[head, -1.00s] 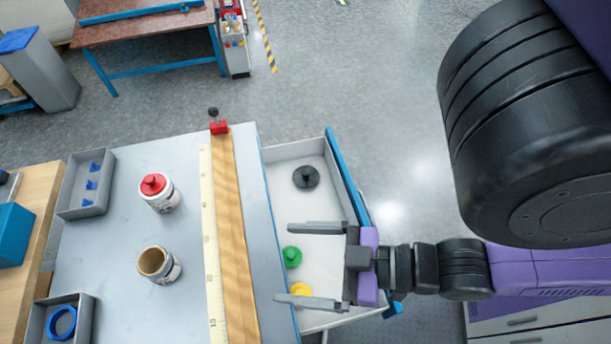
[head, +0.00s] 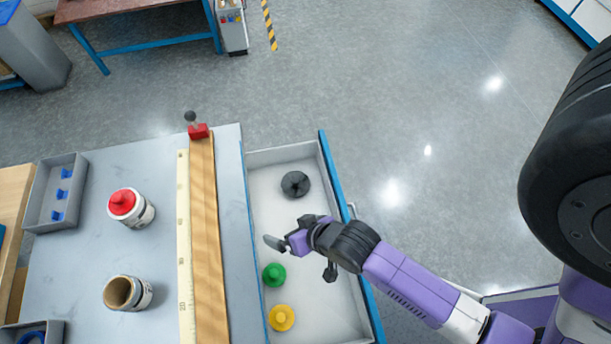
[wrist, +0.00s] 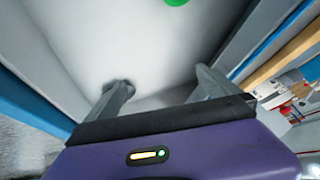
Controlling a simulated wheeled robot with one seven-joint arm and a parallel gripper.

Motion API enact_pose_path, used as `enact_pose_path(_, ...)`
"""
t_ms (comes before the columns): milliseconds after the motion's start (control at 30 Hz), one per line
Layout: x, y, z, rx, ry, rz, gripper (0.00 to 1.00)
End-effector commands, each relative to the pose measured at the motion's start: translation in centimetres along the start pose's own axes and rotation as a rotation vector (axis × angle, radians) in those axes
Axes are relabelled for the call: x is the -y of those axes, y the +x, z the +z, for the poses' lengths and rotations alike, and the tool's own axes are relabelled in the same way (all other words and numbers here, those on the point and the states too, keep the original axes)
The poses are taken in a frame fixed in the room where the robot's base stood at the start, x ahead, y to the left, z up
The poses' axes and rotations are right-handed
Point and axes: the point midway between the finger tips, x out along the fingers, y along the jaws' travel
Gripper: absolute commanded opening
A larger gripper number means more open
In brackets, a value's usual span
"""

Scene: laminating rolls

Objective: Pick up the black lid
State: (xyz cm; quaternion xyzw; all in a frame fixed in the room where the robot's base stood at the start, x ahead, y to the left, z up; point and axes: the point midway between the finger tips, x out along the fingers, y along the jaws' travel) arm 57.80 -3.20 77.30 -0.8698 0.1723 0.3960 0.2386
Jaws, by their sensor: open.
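The black lid (head: 295,184) lies in the upper part of the open white drawer (head: 330,305) in the head view. It is round with a knob on top. My gripper (head: 302,257) is over the drawer, below the lid in the picture and apart from it, with its fingers spread and nothing between them. In the wrist view my gripper (wrist: 165,84) has its fingers apart over the pale drawer floor. I cannot make out the black lid for certain in the wrist view.
A green lid (head: 274,275) and a yellow lid (head: 281,317) lie in the same drawer, below my gripper in the head view. The workbench (head: 90,250) left of the drawer holds a red-lidded can (head: 131,208), an open can (head: 127,293) and a wooden bar (head: 204,230).

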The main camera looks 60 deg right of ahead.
Motion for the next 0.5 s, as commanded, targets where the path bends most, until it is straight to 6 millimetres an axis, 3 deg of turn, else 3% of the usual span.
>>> enact_pose_path(267,-1.2,4.5,-1.6,0.118,0.125,0.08,1.0)
enact_pose_path(500,-3.8,8.6,-5.5,0.277,0.302,0.216,1.0)
